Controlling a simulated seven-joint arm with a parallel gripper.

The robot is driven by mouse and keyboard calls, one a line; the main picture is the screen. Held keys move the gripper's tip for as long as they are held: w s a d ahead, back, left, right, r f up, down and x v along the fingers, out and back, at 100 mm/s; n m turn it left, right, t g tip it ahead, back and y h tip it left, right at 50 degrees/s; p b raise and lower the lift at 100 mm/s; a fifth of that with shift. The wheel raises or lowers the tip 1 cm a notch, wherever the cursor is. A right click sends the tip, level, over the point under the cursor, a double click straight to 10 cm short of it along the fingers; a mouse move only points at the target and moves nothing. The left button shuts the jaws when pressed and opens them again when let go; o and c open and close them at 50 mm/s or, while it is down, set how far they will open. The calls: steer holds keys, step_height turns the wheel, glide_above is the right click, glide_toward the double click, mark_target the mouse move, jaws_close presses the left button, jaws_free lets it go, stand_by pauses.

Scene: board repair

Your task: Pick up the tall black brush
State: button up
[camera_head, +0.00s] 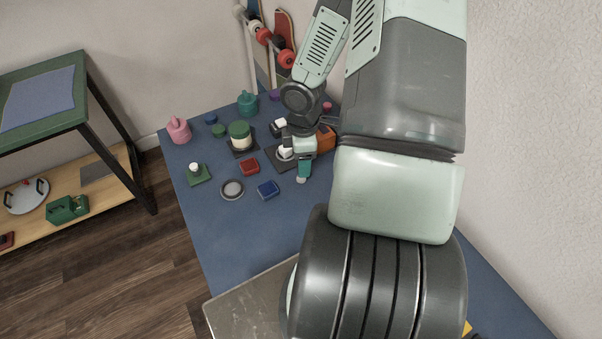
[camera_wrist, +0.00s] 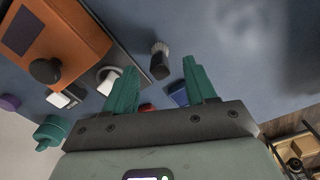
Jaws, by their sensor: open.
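The black brush (camera_wrist: 159,68) shows in the wrist view with a dark body and a pale, bristly end. It lies in the picture between the two teal fingertips of my gripper (camera_wrist: 160,64), with space on both sides. My gripper is open and does not hold it. In the head view my gripper (camera_head: 304,167) is low over the blue table, right of the small blue block. A small pale tip (camera_head: 301,180) shows just below the finger there and may be the brush; the rest is hidden. The exact gap in depth is unclear.
Near my gripper are an orange box (camera_wrist: 65,40) with a black knob, a white round part (camera_wrist: 108,75), a blue block (camera_head: 268,189) and a red block (camera_head: 249,167). Bottles and jars stand farther back. The blue table (camera_head: 217,235) is clear at the front left.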

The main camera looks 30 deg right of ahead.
steer(key=shift+w+a+f, duration=0.1)
steer(key=shift+f, duration=1.3)
steer(key=shift+a+f, duration=0.1)
steer(key=shift+f, duration=1.25)
jaws_close()
